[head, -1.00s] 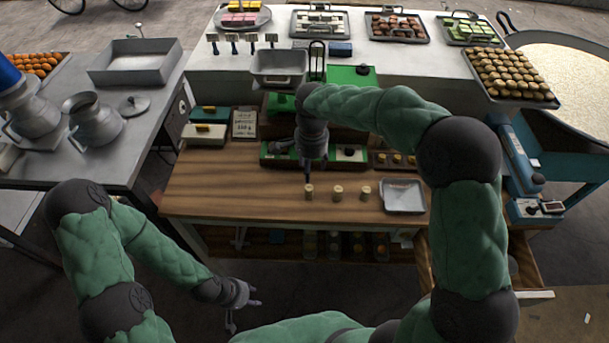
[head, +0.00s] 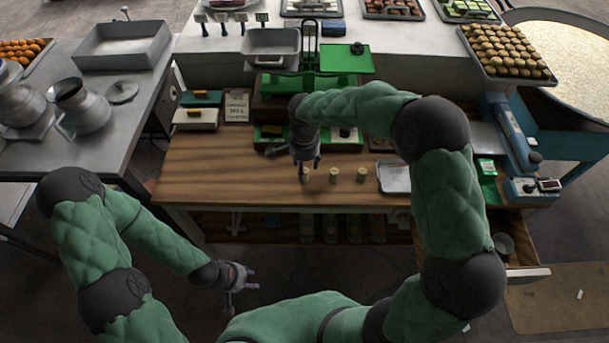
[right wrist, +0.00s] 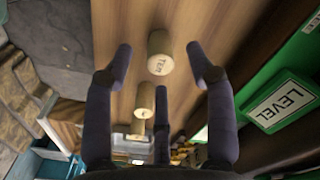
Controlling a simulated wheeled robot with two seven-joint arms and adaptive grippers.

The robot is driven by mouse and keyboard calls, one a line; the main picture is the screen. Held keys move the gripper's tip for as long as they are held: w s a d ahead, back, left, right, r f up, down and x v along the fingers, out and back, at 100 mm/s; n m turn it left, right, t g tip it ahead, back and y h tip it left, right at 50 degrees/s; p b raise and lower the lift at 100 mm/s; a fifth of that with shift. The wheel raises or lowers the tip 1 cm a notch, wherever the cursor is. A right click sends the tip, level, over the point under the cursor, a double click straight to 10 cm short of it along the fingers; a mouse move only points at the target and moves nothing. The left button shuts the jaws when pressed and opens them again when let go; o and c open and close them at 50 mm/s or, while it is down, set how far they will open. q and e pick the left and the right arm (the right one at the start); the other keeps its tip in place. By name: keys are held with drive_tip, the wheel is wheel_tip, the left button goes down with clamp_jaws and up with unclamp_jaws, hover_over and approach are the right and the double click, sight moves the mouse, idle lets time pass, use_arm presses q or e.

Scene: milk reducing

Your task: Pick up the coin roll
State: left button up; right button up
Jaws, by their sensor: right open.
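Three small tan coin rolls stand in a row on the wooden counter: the left one (head: 305,175), the middle one (head: 334,175) and the right one (head: 361,174). My right gripper (head: 305,164) is just over the left roll in the head view and partly covers it. In the right wrist view its fingers are spread, with a roll marked "TEN" (right wrist: 160,53) just beyond and between the fingertips, apart from them. Another roll (right wrist: 145,101) shows lower there. My left gripper (head: 247,284) hangs in front of the counter, empty, with its fingers apart.
A metal tray (head: 394,177) stands right of the rolls. A green balance scale (head: 340,60) is behind. A green block labelled "LEVEL" (right wrist: 283,103) is close beside my right gripper. An open drawer (head: 525,272) juts out at right. The counter's left part is clear.

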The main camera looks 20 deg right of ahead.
drive_tip(key=shift+f, duration=0.7)
clamp_jaws()
drive_tip(key=shift+r, duration=0.15)
